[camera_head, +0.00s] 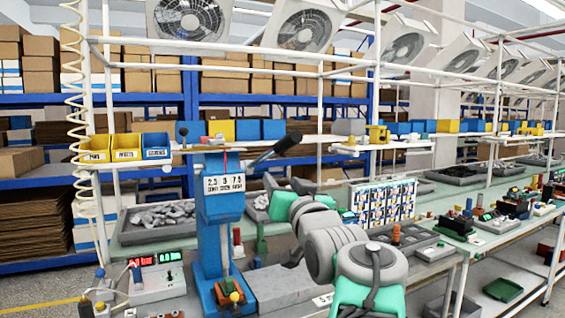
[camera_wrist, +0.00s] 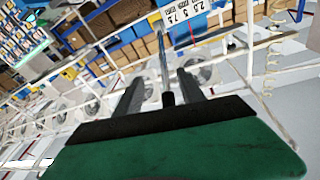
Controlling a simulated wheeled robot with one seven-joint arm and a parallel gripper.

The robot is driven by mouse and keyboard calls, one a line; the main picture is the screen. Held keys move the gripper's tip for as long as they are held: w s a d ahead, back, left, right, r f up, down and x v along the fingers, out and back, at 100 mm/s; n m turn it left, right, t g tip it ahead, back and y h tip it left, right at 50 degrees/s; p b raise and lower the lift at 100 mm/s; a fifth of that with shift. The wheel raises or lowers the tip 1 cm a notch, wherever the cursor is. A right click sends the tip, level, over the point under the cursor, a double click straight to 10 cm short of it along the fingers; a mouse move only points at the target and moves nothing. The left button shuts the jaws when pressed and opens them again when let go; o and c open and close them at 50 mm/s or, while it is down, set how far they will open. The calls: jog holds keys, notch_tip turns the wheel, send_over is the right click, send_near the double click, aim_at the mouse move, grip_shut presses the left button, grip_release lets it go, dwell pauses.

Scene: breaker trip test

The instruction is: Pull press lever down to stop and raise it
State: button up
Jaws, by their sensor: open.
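The blue press (camera_head: 221,205) stands on the bench left of centre, with a number plate on its head. Its press lever (camera_head: 274,152) slants up to the right from the head and ends in a dark grip. My gripper (camera_head: 284,184) is below and close to the lever, with its fingers apart and partly hidden by my arm. In the wrist view, which is upside down, the lever (camera_wrist: 163,60) shows between the two open fingers (camera_wrist: 160,88). I cannot tell whether it is within their reach, and no finger clearly touches it. The number plate (camera_wrist: 198,20) shows beside it.
A meter box with a red display (camera_head: 155,275) stands at the front left. A rack of breakers (camera_head: 383,203) is to the right. A white shelf frame (camera_head: 320,100) with yellow and blue bins rises behind.

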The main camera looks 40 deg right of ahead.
aim_at(290, 147)
jog(key=s+r, duration=0.1)
jog(key=r, duration=0.1)
jog(key=s+r+t, duration=0.1)
jog(key=r, duration=0.1)
jog(key=s+r+t+h, duration=0.1)
jog(key=r, duration=0.1)
jog(key=shift+d+r, duration=0.2)
jog(key=shift+r, duration=0.15)
jog(key=x, duration=0.2)
jog(key=p+x, duration=0.1)
jog(key=x, duration=0.1)
jog(key=p+x, duration=0.1)
jog(key=x, duration=0.2)
jog(key=shift+s+a+r, duration=0.1)
jog(key=shift+a+r, duration=0.05)
jog(key=shift+r, duration=0.15)
jog(key=shift+w+r, duration=0.1)
jog(key=shift+w, duration=0.25)
grip_shut()
